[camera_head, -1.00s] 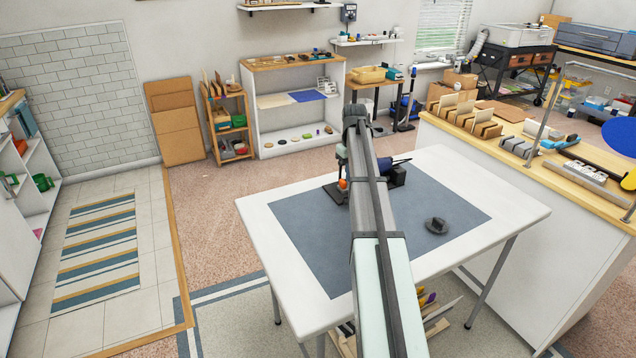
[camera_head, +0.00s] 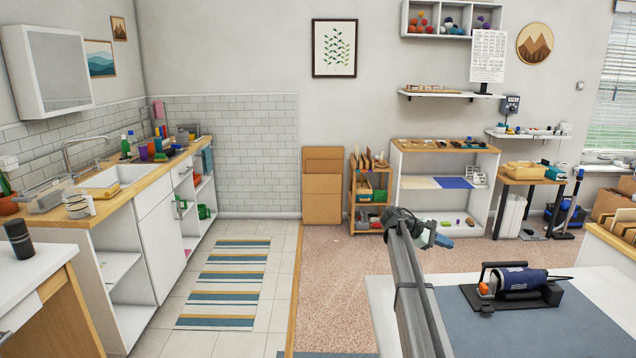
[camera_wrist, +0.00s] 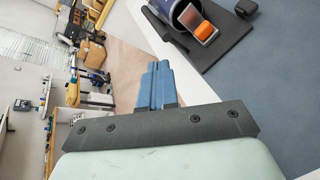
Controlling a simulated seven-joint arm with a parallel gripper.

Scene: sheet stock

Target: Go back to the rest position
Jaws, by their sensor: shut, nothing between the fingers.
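My gripper (camera_head: 441,241) is raised above the white table (camera_head: 380,310), near its far left edge in the head view. In the wrist view its blue fingers (camera_wrist: 155,85) are together, with nothing between them. A dark blue tool with an orange end (camera_head: 520,280) lies in a black holder (camera_head: 487,308) on the grey mat (camera_head: 590,335). The tool's orange end (camera_wrist: 233,31) also shows at the top of the wrist view, apart from my fingers.
A white shelf unit (camera_head: 440,162) and a wooden rack (camera_head: 369,210) stand against the back wall. A sink counter (camera_head: 140,190) is at the left, with a striped rug (camera_head: 225,285) on the floor. Pinkish floor (camera_head: 335,270) lies open left of the table.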

